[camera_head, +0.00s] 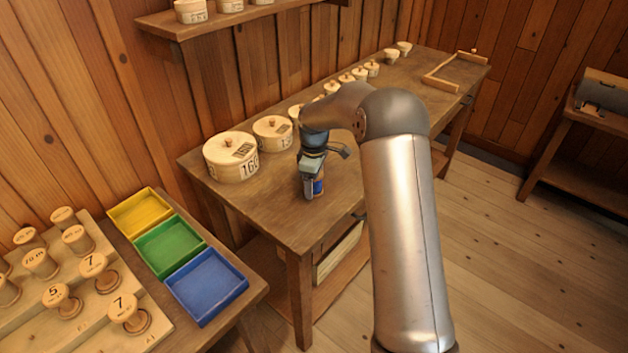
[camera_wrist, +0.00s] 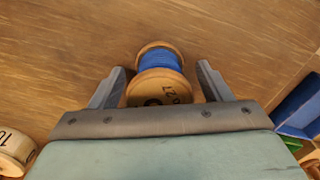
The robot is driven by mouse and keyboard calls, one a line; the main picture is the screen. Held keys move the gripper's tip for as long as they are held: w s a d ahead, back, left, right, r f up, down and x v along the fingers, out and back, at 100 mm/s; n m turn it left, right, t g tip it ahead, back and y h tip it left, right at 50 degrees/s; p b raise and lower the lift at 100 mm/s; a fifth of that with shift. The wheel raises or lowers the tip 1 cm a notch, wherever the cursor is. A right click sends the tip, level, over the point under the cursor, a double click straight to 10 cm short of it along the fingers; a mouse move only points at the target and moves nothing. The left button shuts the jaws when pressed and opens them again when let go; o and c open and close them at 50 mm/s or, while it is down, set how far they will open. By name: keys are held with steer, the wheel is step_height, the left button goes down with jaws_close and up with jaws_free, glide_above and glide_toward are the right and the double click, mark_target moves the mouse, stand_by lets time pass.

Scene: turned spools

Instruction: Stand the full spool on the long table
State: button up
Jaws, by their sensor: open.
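A spool wound with blue thread (camera_wrist: 160,62) stands on the long table, its wooden end marked with figures facing the wrist camera. In the head view the spool (camera_head: 319,187) shows only in part, beside my gripper (camera_head: 309,190) near the front left of the long table (camera_head: 285,220). In the wrist view the open fingers of my gripper (camera_wrist: 159,84) are on either side of the spool, with a gap visible at each side.
Round lidded boxes (camera_head: 231,157) line the back of the long table. A pegged board with several wooden spools (camera_head: 65,300) and yellow (camera_head: 140,212), green (camera_head: 170,247) and blue (camera_head: 206,286) trays are at the lower left. The tabletop's front left corner is clear.

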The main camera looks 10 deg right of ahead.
step_height(320, 180, up, 11)
steer(key=shift+r+b, duration=0.15)
steer(key=shift+b, duration=0.4)
steer(key=shift+s+r, duration=0.1)
steer(key=shift+r, duration=0.45)
steer(key=s+a+r+m, duration=0.1)
steer(key=s+r+m, duration=0.15)
steer(key=s, duration=0.75)
steer(key=s+r+m, duration=0.1)
steer(key=s+m, duration=0.3)
steer(key=s, duration=0.6)
steer(key=s+f+m, duration=0.2)
steer(key=s, duration=0.7)
steer(key=s+f+m, duration=0.2)
steer(key=s+m, duration=0.1)
steer(key=s, duration=0.6)
steer(key=shift+s+d+f, duration=0.25)
steer(key=shift+f, duration=0.15)
